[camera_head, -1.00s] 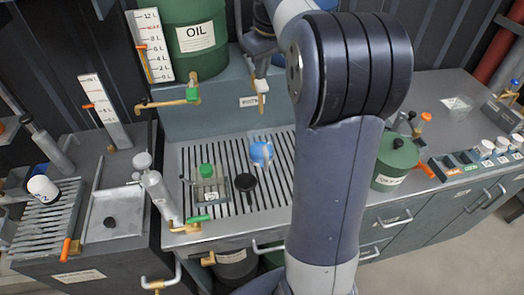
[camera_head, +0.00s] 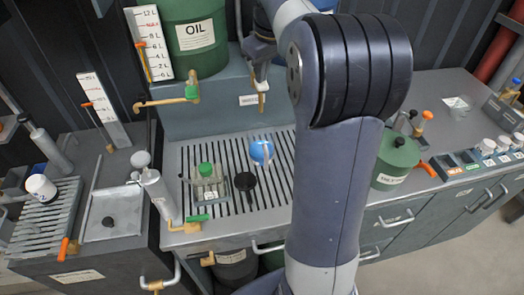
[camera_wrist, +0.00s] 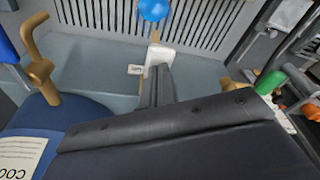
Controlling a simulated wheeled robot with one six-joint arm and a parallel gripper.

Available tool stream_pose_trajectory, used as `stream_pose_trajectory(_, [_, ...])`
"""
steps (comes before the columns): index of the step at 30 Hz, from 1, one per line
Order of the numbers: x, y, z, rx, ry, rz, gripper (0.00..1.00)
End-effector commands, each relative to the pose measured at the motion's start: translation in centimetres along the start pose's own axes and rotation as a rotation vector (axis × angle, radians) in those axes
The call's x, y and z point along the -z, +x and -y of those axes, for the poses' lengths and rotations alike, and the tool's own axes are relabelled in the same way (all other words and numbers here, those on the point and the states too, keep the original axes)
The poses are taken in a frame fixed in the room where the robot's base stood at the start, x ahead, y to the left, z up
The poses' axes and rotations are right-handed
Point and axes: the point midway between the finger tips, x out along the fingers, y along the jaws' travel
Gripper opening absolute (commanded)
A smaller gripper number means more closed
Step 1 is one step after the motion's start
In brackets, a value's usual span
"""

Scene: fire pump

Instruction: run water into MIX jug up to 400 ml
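A round bright-blue shape (camera_head: 262,152) with a pale streak sits on the slatted drain grille below the tap. It also shows at the top of the wrist view (camera_wrist: 153,9). I cannot tell whether it is the MIX jug or its contents; no MIX label or ml marks are legible. The tap (camera_head: 262,98) sticks out from the shelf front above it. My gripper (camera_head: 260,78) is at this tap. In the wrist view my dark fingers (camera_wrist: 159,82) are close together, with the tap's pale handle (camera_wrist: 160,54) at their tips. Whether they grip it is unclear.
A green-capped clear bottle (camera_head: 206,180) and a black funnel-like piece (camera_head: 245,183) stand left of the blue shape. The green OIL drum (camera_head: 194,48) and a blue drum (camera_wrist: 45,130) are near the arm. A green can (camera_head: 396,162) stands at right.

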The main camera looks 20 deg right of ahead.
Motion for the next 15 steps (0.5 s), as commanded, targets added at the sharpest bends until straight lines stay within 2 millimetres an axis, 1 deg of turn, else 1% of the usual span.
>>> stream_pose_trajectory(15, [-0.3,1.7,0.0,0.001,0.000,0.001,0.00])
